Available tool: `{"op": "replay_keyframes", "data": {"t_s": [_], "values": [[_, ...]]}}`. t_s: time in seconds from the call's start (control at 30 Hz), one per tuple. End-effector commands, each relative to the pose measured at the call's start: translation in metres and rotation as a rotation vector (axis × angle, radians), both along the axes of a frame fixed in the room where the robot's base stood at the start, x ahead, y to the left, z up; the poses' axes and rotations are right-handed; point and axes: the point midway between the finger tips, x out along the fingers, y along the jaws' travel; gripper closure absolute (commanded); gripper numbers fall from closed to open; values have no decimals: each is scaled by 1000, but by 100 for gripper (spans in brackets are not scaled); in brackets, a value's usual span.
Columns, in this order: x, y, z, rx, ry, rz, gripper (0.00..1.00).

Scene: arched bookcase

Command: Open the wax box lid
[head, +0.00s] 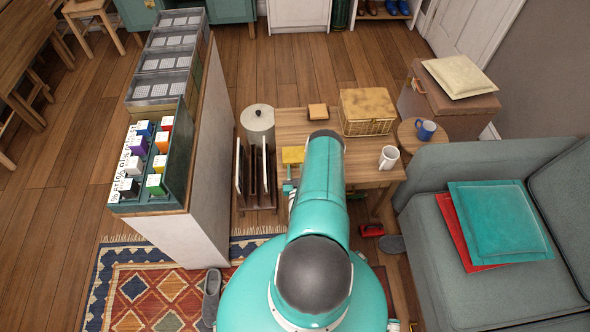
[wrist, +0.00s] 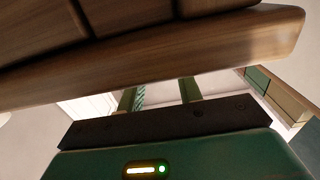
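No box is plainly marked as the wax box. On the low wooden table (head: 360,175), candidates are a small yellow-topped box (head: 293,155) at the left edge, a small brown box (head: 318,112) at the back, and a larger tan-lidded basket box (head: 367,104). All look closed. My gripper (head: 290,187) is mostly hidden by my arm, at the table's left edge. In the wrist view its two green fingers (wrist: 160,95) stand apart with an empty gap between them. A wooden plank edge (wrist: 160,65) crosses in front and hides the fingertips.
A white mug (head: 388,157) stands at the table's right. A rack (head: 257,185) with upright panels stands left of the table, close to my gripper. A grey sofa (head: 440,260) is at the right.

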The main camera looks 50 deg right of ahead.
Motion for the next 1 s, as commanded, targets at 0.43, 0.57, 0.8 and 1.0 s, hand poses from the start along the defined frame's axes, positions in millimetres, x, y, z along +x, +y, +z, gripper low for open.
{"op": "replay_keyframes", "data": {"t_s": [0.43,0.57,0.8,1.0], "values": [[0,0,0,0,0,0,100],[0,-1,0,2,1,0,100],[2,-2,7,31,28,1,100],[4,-4,21,103,92,2,100]]}}
